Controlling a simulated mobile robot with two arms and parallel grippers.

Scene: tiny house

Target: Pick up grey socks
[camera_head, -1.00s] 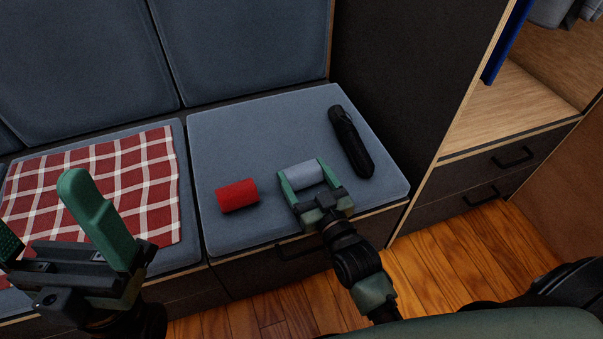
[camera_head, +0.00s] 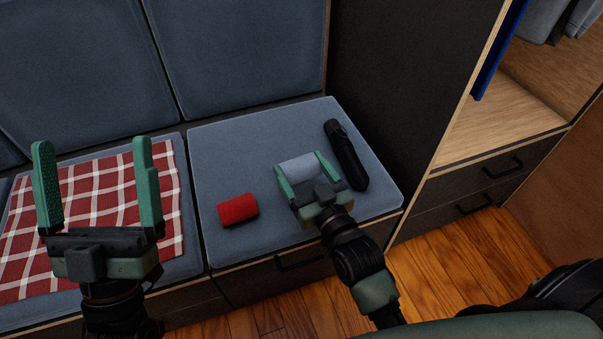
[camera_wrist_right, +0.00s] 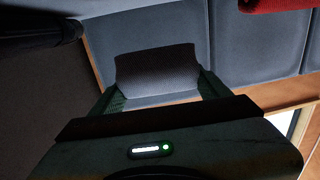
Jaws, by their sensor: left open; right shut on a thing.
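The rolled grey socks (camera_head: 299,168) are between the fingers of my right gripper (camera_head: 302,172), over the right seat cushion. My right gripper is shut on them. In the right wrist view the grey socks (camera_wrist_right: 158,70) span the gap between the green fingers and look dark. I cannot tell for sure whether they touch the cushion. My left gripper (camera_head: 96,185) is open and empty, with its fingers up, in front of the checkered cloth.
A red roll (camera_head: 237,209) lies left of the socks on the cushion (camera_head: 230,150). A black flashlight-like object (camera_head: 346,155) lies to their right. A red-and-white checkered cloth (camera_head: 115,190) covers the left seat. A dark cabinet wall (camera_head: 390,80) rises at the right.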

